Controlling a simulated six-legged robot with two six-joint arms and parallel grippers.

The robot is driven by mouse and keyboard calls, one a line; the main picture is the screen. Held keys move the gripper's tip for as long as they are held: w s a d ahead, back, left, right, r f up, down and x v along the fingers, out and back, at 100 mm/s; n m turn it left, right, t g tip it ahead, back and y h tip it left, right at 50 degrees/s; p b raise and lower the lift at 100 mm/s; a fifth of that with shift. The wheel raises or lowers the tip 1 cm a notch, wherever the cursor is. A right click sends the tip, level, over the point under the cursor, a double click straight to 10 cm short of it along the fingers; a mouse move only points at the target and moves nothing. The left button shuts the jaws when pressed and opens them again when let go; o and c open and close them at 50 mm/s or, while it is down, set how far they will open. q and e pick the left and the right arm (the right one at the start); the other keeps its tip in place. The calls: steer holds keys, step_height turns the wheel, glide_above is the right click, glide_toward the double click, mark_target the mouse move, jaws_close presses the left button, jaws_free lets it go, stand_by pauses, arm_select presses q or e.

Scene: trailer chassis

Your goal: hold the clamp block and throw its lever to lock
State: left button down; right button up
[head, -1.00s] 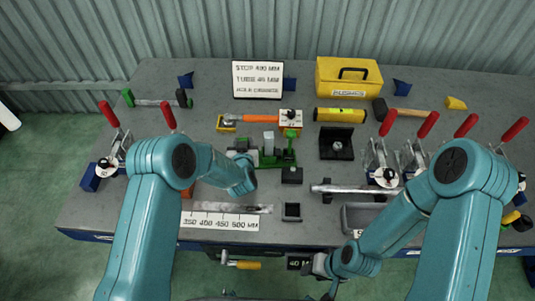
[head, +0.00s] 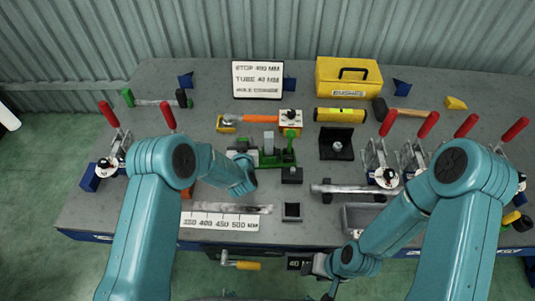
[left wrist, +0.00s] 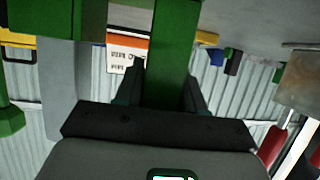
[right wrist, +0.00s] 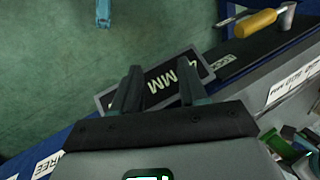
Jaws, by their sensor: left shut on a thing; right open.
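A green clamp block (head: 268,158) with an upright grey piece stands near the middle of the bench. My left gripper (head: 249,160) is at its left side, its fingertips hidden by the wrist in the head view. In the left wrist view a green bar (left wrist: 172,55) lies between my left fingers (left wrist: 163,85), which are shut on it. I cannot tell which part is the lever. My right gripper (right wrist: 158,90) is open and empty at the bench's front edge, over a dark plate lettered MM (right wrist: 162,78). In the head view its fingers are mostly hidden.
Several red-handled toggle clamps (head: 378,160) stand at the right, others at the left. An orange-handled tool (head: 262,118) lies behind the green block. A small black box (head: 292,211) and a ruler strip (head: 222,221) lie in front.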

steer(key=c, duration=0.7)
steer(key=s+a+m+g, duration=0.1)
steer(key=s+a+r+m+g, duration=0.1)
steer(key=g, duration=0.1)
steer(key=shift+s+a+r, duration=0.2)
steer(key=shift+s+r, duration=0.1)
steer(key=shift+s, duration=0.1)
jaws_close()
steer(key=w+a+r+n+h, duration=0.1)
steer(key=w+r+n, duration=0.1)
steer(key=w, duration=0.3)
steer(key=w+a+r+n+t+h, duration=0.1)
steer(key=w+a+r+n, duration=0.1)
steer(key=w, duration=0.4)
steer(key=w+a+r+n+t+h, duration=0.1)
steer(key=w+a+r+n, duration=0.1)
steer(key=w, duration=0.3)
steer(key=shift+w+r, duration=0.25)
steer(key=shift+r, duration=0.15)
steer(key=w+a+r+n+t+h, duration=0.1)
steer(key=w+a+r+t, duration=0.1)
steer(key=w+r, duration=0.5)
steer(key=w+a+r+n+t+h, duration=0.2)
steer(key=w+r+t, duration=0.3)
steer(key=w+r, duration=0.3)
steer(key=shift+a+r, duration=0.5)
steer(key=shift+r, duration=0.15)
